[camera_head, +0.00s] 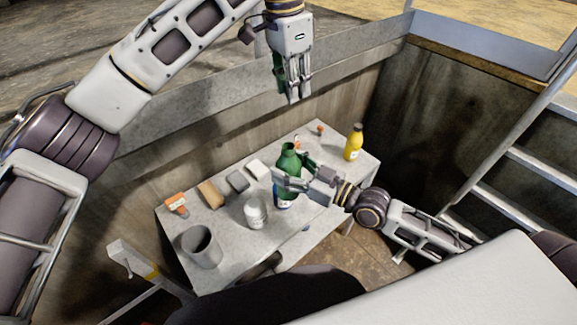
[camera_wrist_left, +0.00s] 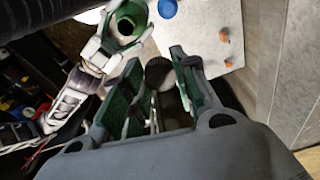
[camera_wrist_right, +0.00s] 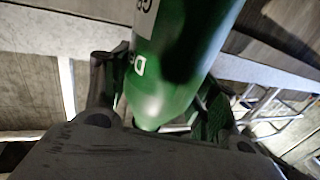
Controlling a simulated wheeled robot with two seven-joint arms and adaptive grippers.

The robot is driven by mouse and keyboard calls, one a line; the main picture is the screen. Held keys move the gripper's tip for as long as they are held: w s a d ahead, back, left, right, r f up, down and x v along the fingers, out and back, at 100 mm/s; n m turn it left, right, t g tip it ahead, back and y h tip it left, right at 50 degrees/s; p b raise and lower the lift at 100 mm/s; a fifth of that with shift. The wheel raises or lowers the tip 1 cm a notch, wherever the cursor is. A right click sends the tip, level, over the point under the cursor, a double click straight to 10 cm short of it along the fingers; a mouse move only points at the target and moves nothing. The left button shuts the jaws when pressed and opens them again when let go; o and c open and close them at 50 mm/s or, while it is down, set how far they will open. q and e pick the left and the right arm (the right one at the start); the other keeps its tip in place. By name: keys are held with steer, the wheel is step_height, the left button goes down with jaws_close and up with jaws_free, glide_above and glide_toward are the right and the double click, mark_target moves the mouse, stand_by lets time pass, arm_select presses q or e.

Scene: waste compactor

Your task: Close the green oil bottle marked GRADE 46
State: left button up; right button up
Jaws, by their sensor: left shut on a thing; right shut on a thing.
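My right gripper (camera_head: 296,182) is shut around the bottle's body; the right wrist view shows the green body (camera_wrist_right: 178,60) between the fingers, with only part of the label readable. My left gripper (camera_head: 292,98) is high above the table's back edge, apart from the bottle. It is shut on a small dark round piece (camera_wrist_left: 159,74), which looks like a cap; the fingers hide most of it.
The table (camera_head: 225,235) holds a grey cup (camera_head: 202,247), a white jar (camera_head: 255,214), several small blocks (camera_head: 237,182), an orange-topped item (camera_head: 176,203) and a yellow bottle (camera_head: 354,142). Small orange pieces (camera_head: 320,129) lie at the back. A wall rises behind; metal stairs (camera_head: 515,150) are right.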

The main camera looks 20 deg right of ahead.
arm_select(q)
steer(key=s+a+f, duration=0.2)
steer(key=s+f, duration=0.1)
steer(key=s, duration=0.2)
steer(key=shift+a+f+m, duration=0.35)
steer(key=shift+a+m, duration=0.05)
steer(key=shift+f, duration=0.1)
steer(key=shift+f, duration=1.95)
steer(key=shift+y, duration=0.3)
steer(key=shift+f, duration=0.15)
